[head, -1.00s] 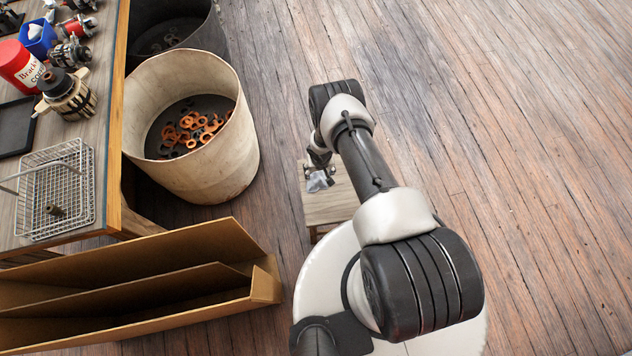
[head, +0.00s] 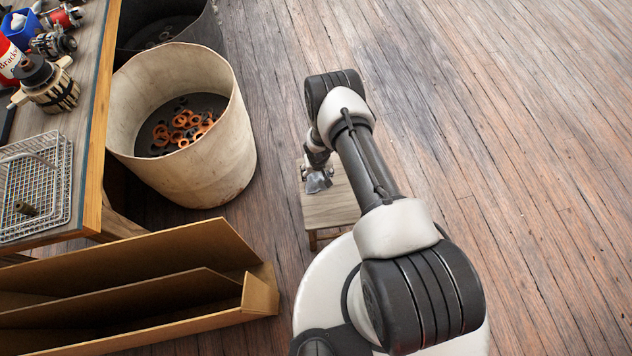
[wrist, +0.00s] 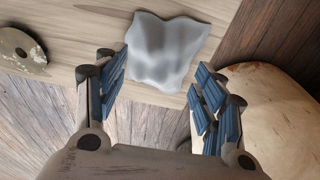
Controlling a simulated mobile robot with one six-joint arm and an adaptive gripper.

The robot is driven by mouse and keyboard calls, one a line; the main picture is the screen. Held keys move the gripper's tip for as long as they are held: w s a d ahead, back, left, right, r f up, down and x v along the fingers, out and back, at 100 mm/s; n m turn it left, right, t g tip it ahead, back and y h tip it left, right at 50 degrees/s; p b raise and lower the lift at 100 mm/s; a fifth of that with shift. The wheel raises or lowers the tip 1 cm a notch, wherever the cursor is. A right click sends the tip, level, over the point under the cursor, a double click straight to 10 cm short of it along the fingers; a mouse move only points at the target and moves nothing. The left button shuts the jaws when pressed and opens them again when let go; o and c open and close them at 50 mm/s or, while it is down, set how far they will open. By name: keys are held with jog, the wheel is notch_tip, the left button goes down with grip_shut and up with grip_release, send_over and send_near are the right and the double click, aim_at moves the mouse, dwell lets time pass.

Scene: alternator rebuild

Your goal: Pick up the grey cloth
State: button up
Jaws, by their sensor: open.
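The grey cloth (wrist: 165,50) lies crumpled on the pale wooden top of a small stool (wrist: 60,18), near its edge, in the wrist view. My gripper (wrist: 158,78) is open and empty. Its blue-padded fingers stand apart on either side of the cloth's near edge, and most of the cloth lies beyond the fingertips. I cannot tell how high they are above it.
A round, worn metal disc (wrist: 18,52) lies left of the cloth. A stained cream bin (head: 190,165) holding orange and dark rings stands left of the stool. A cardboard divider box (head: 200,250) and workbench (head: 88,180) are further left. The floor at right is clear.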

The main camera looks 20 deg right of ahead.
aim_at(316, 177)
jog(key=shift+w+f+b, duration=0.2)
jog(key=shift+f+b, duration=0.9)
jog(key=shift+f, duration=0.25)
jog(key=c, duration=1.2)
jog(key=shift+o, duration=0.2)
jog(key=shift+r, duration=0.15)
notch_tip(316, 177, up, 20)
jog(key=p, duration=0.8)
